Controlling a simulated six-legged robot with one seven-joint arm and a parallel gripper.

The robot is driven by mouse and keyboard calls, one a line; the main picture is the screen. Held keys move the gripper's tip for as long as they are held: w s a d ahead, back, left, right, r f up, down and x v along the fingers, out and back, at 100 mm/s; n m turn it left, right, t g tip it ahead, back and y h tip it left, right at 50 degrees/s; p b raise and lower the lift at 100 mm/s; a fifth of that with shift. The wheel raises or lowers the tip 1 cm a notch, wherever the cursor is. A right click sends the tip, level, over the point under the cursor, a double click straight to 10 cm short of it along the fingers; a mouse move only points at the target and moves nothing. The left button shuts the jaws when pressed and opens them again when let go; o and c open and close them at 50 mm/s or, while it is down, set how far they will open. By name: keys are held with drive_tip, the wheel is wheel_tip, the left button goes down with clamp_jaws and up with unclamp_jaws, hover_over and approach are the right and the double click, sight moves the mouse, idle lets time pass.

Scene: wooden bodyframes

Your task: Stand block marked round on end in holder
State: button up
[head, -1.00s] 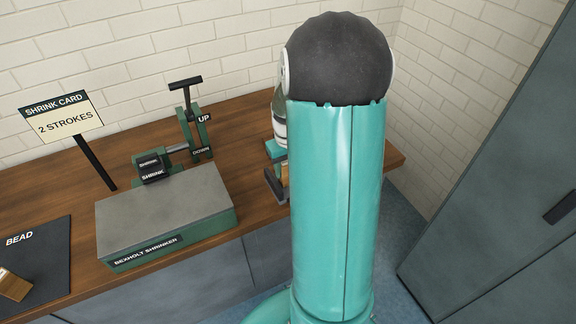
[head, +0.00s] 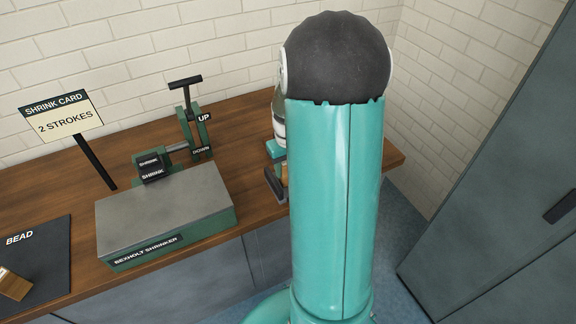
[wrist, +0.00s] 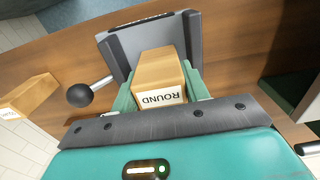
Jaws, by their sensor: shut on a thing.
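The wooden block marked ROUND (wrist: 160,72) is between the green fingers of my gripper (wrist: 160,88) in the wrist view, its white label facing the camera. My gripper is shut on it. A grey holder (wrist: 118,50) with flat walls stands right around the block's far end. A lever with a black ball knob (wrist: 79,95) sticks out at its left. How deep the block sits in the holder is hidden. In the head view my arm covers most of this spot; only a part of the dark grey holder (head: 274,186) shows beside it.
Another labelled wooden block (wrist: 30,96) lies left in the wrist view. The head view shows the green shrinker (head: 165,205) with its UP/DOWN lever, a shrink card reading 2 STROKES (head: 62,117), and a dark BEAD mat (head: 45,250) with a wooden block (head: 14,285).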

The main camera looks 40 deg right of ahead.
idle(0.3)
drive_tip(key=o, duration=1.7)
drive_tip(key=shift+c, duration=0.2)
drive_tip(key=shift+r, duration=3.5)
drive_tip(key=shift+a, duration=0.1)
